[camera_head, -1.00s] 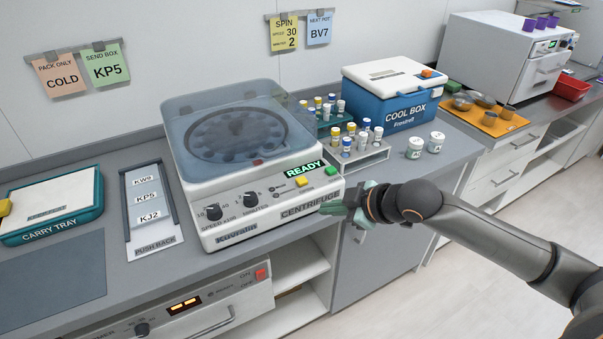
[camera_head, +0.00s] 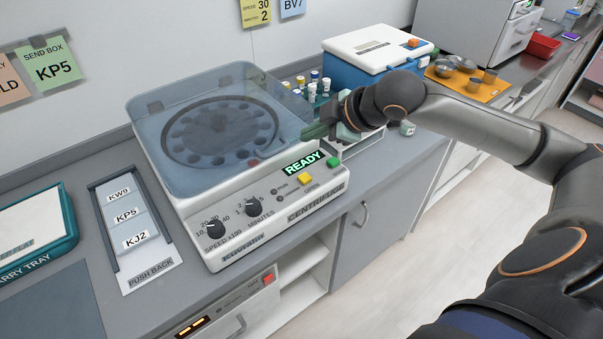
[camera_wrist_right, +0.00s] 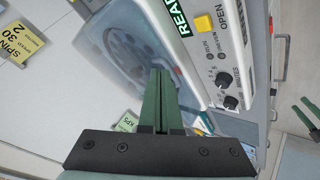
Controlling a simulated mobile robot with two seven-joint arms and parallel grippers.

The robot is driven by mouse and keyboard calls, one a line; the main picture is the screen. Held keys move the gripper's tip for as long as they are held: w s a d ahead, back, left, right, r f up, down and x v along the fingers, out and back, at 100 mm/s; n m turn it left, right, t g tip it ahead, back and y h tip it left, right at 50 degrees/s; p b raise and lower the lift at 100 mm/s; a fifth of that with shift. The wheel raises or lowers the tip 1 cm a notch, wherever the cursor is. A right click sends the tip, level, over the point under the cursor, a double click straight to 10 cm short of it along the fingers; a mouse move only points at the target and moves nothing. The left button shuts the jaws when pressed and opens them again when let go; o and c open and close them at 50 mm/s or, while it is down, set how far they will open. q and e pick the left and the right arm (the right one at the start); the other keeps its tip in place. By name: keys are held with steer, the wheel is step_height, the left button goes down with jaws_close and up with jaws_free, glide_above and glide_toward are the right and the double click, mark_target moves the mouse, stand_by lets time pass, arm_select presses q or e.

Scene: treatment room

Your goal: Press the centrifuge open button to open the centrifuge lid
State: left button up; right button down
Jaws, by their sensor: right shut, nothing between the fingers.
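The centrifuge (camera_head: 190,222) stands on the counter with its bluish see-through lid (camera_head: 185,92) down. Its display (camera_head: 303,163) reads READY. The yellow button (camera_head: 306,179) marked OPEN is on the front panel, left of a green button (camera_head: 333,161). The yellow button also shows in the right wrist view (camera_wrist_right: 203,23). My right gripper (camera_head: 308,133) is shut and empty at the lid's right edge, above and behind the buttons. Its fingers (camera_wrist_right: 160,72) point over the lid in the wrist view, apart from the yellow button. Green finger-like pieces (camera_wrist_right: 308,112) show at that view's right edge, possibly my left gripper.
Several capped tubes (camera_head: 315,85) stand in racks behind my right gripper. The cool box (camera_head: 375,55) is at the back. A label holder (camera_head: 125,215) and a carry tray (camera_head: 40,235) lie left of the centrifuge. The aisle floor at right is clear.

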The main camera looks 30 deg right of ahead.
steer(key=shift+f, duration=0.1)
steer(key=b, duration=0.6)
glide_above(310, 179)
step_height(310, 179, down, 7)
steer(key=shift+f+b, duration=0.35)
steer(key=shift+f, duration=0.5)
steer(key=shift+f, duration=0.15)
stand_by(1.1)
steer(key=shift+f, duration=0.25)
